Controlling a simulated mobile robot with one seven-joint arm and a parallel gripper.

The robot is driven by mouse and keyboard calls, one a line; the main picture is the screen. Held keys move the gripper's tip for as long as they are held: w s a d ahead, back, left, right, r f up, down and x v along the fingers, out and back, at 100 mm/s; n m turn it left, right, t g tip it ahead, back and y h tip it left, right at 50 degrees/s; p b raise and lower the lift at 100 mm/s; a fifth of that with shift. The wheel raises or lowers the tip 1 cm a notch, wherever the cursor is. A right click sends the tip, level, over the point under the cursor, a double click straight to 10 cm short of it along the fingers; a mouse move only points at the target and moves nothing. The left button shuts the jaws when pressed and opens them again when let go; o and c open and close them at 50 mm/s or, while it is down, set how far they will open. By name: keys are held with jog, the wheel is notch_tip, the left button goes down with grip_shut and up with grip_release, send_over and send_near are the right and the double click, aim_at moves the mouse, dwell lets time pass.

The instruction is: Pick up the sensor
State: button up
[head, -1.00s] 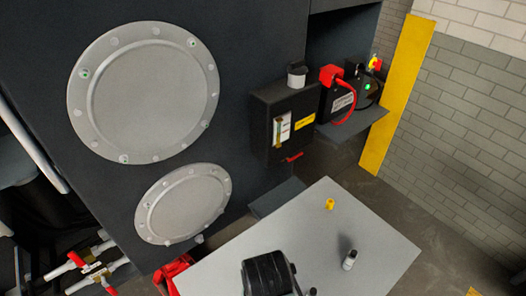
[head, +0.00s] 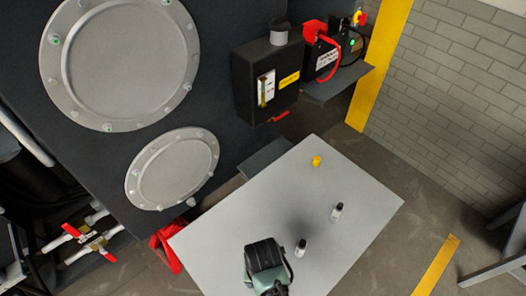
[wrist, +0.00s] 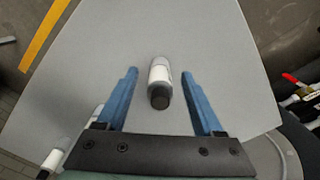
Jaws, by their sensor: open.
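The sensor (wrist: 159,82), a small white and grey cylinder with a dark end, stands on the table in the wrist view. It lies between the two blue fingers of my gripper (wrist: 159,85), a little apart from both. My gripper is open and empty above the table. In the head view my gripper (head: 266,262) is over the near part of the table, and the spot under it is hidden. Two similar white, dark-capped cylinders stand to its right, one close (head: 301,248) and one farther (head: 337,212). Part of one shows at the wrist view's lower left (wrist: 55,153).
The grey table (head: 365,205) also bears a small yellow piece (head: 316,161). Behind it is the dark chassis with round covers (head: 172,170) and a black box (head: 268,82). Red-handled valves (head: 88,240) are at left.

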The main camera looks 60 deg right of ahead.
jog(key=shift+f, duration=0.25)
grip_shut()
dwell(1.3)
